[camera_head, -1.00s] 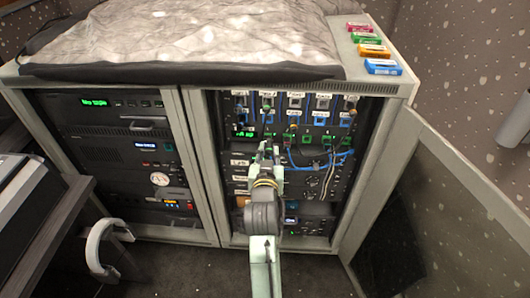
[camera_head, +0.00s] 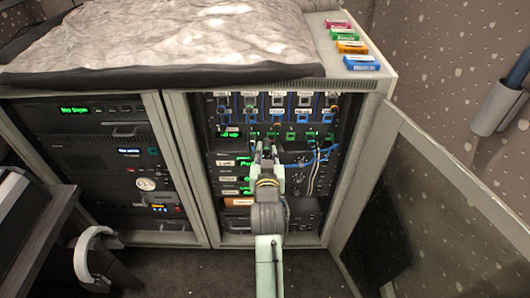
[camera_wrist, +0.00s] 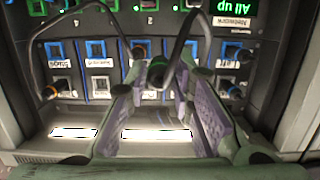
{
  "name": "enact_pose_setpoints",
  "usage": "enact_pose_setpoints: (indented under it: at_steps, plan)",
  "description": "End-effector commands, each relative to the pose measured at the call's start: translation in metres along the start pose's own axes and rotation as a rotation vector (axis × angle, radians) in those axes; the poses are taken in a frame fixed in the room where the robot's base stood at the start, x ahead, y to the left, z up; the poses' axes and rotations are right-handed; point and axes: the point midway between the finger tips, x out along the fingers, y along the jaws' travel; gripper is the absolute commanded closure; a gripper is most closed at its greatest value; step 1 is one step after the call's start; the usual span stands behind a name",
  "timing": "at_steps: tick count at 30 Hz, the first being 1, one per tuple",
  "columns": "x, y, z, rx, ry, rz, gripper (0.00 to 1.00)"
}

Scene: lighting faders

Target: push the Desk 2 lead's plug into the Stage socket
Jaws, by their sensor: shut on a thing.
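My gripper (camera_wrist: 163,92) is shut on a dark plug (camera_wrist: 156,72), whose grey cable rises behind it. The plug is in front of the socket panel; I cannot tell whether it touches a socket. In the head view my gripper (camera_head: 266,150) is at the panel's lower socket rows, left of centre. The wrist view shows the panel upside down. No lead name is readable on the held plug.
Blue and white cables (camera_head: 318,160) hang right of my arm. The cabinet door (camera_head: 415,190) stands open at the right. Coloured blocks (camera_head: 347,62) lie on top.

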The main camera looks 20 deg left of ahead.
Motion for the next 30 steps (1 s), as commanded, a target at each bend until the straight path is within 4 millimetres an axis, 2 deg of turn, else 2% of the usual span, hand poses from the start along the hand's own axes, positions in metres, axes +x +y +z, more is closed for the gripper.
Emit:
enact_pose_setpoints:
  at_steps: [14, 30]
  plan:
    - [0.0, 0.0, 0.0, 0.0, 0.0, 0.0, 1.0]
    - [0.0, 0.026, 0.0, 0.0, 0.0, 0.001, 1.0]
